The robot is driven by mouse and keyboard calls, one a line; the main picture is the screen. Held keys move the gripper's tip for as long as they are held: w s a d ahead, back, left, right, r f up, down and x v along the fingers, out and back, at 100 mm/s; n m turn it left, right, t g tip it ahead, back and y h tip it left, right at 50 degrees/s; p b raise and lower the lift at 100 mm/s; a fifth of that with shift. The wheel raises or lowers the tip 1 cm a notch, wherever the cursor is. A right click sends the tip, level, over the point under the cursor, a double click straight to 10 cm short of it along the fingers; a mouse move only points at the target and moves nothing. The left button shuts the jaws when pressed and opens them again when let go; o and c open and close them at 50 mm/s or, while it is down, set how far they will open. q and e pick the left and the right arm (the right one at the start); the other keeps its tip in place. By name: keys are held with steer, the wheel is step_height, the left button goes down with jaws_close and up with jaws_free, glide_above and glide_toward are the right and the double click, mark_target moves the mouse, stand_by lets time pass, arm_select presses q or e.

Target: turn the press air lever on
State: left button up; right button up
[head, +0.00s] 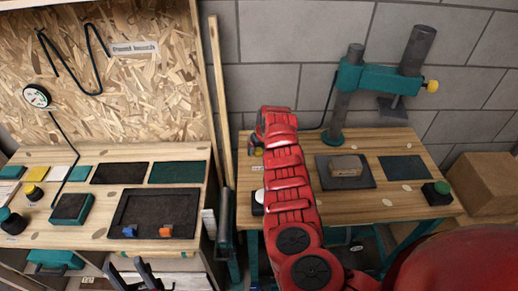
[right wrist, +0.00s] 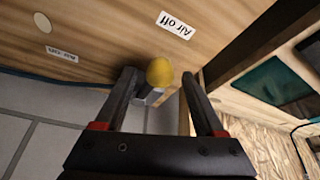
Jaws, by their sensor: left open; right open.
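The press air lever ends in a round yellow knob (right wrist: 159,72), with a grey stem below it. In the right wrist view the knob sits between the two open black fingers of my right gripper (right wrist: 160,80), with a gap on each side. An "Air off" label (right wrist: 176,25) is close to the knob, and an "Air on" label (right wrist: 62,55) is further left. In the head view my red right arm hides most of the lever; my right gripper (head: 257,153) is at the left end of the press table (head: 390,212). My left gripper (head: 140,272) is open and empty at the bottom left.
The teal press (head: 375,78) stands at the back of the table. The panel bench (head: 90,238) is at left, a wooden post (head: 219,100) between. A cardboard box (head: 487,182) is far right.

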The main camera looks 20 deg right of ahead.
jaws_close()
stand_by(1.3)
